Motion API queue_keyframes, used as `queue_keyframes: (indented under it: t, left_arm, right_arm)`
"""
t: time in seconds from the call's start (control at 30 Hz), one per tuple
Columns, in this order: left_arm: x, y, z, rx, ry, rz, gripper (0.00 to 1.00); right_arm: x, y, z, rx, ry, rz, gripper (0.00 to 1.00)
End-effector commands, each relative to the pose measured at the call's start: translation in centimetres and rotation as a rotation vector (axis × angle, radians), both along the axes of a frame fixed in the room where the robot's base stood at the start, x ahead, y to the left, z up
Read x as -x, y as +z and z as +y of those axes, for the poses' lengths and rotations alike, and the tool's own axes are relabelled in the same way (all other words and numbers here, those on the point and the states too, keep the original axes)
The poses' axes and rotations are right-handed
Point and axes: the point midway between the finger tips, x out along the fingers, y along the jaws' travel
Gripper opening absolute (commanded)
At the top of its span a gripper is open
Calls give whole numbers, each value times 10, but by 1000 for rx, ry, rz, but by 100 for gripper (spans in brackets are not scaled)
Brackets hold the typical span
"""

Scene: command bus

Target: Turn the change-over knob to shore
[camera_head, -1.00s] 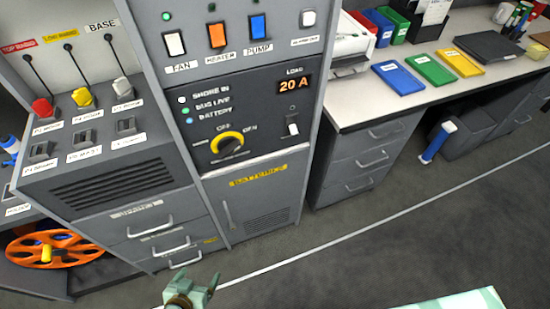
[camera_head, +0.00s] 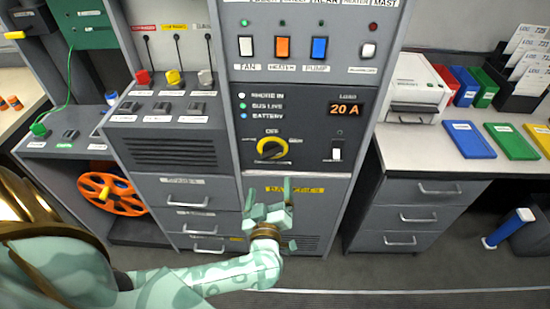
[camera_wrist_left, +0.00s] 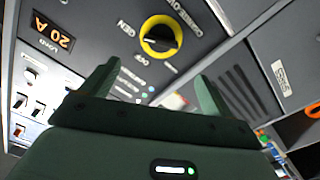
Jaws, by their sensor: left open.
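The change-over knob (camera_head: 272,149) is a black knob on a yellow ring, on the dark panel in the middle of the cabinet. It also shows in the left wrist view (camera_wrist_left: 160,38), beyond the fingers. My left gripper (camera_head: 268,190) is open and empty. It is below the knob and apart from it, in front of the yellow-labelled lower door. In the left wrist view its two fingers (camera_wrist_left: 152,85) stand spread. My right gripper is not in view.
Above the knob are the FAN, HEATER and PUMP switches (camera_head: 282,47) and a 20 A display (camera_head: 345,109). A small toggle (camera_head: 337,152) sits right of the knob. A counter with trays (camera_head: 469,139) is right.

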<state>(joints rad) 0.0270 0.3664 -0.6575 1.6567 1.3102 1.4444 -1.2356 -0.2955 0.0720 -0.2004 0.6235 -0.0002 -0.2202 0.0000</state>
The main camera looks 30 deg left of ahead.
Motion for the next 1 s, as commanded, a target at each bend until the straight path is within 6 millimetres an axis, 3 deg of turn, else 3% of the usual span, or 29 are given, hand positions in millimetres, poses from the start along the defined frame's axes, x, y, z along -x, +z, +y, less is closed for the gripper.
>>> queue_keyframes:
  t: [0.3,0.5,0.93,1.0]
  left_arm:
    - [-70,-4,43,-4,0,0,87]
    - [-98,-3,60,-3,0,0,87]
    - [-107,0,66,0,-1,0,87]
    - [-107,0,66,0,-1,0,68]
  right_arm:
    - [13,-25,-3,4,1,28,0]
    - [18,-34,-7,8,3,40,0]
    - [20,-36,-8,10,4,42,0]
    - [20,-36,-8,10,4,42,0]
